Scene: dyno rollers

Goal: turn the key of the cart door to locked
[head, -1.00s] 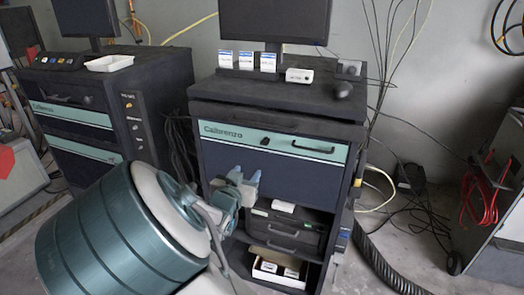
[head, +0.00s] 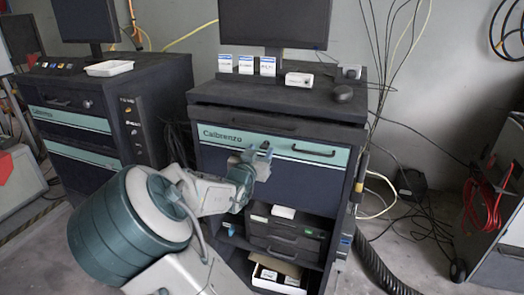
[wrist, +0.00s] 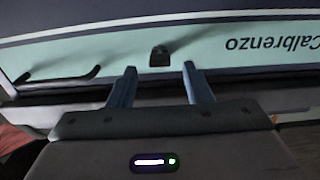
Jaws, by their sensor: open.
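The cart door (head: 305,178) is a dark panel with a teal strip, the name Calbrenzo and a black bar handle (head: 313,150). The small dark key (wrist: 159,56) sits on the teal strip in the wrist view, which shows the cart upside down. My gripper (head: 258,152) is at the teal strip in the head view and largely covers the key there. In the wrist view my gripper (wrist: 157,68) has its two blue fingers apart, one on each side of the key's line, with nothing between them. Whether the fingers reach the key is unclear.
The handle (wrist: 62,78) lies left of the fingers in the wrist view. A monitor, small boxes and a mouse (head: 342,94) stand on the cart top (head: 275,97). Below the door are shelves with a dark unit (head: 285,235) and a white box. A second cart (head: 110,110) stands left.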

